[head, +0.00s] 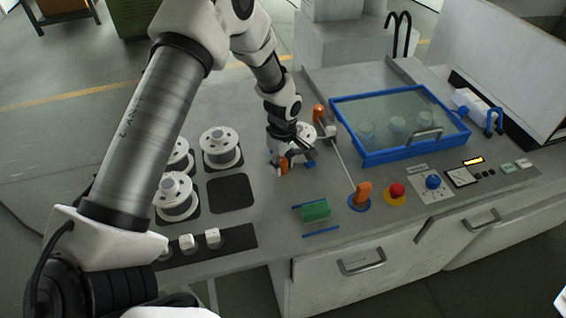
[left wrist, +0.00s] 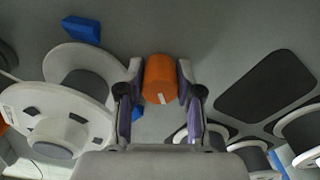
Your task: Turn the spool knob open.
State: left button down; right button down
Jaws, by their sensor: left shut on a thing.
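The orange spool knob (head: 283,167) stands on the grey worktop in front of a white spool (head: 306,131), partly hidden by my left gripper (head: 281,160). In the left wrist view the knob (left wrist: 158,78) sits between the two fingers, which are closed on its sides. A short white mark shows on the knob near its lower edge. Blue pieces (left wrist: 81,29) lie on the worktop around the spool.
Several white spools (head: 221,147) stand left of the gripper, by an empty dark pad (head: 231,193). A blue-framed glass lid (head: 400,125) lies to the right.

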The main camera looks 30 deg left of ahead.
pick_arm(q)
jog(key=shift+s+f, duration=0.1)
jog(key=c, duration=1.1)
grip_release()
jog(key=o, duration=0.3)
jog(key=shift+a, duration=0.1)
jog(key=shift+o, duration=0.2)
jog(key=shift+a, duration=0.1)
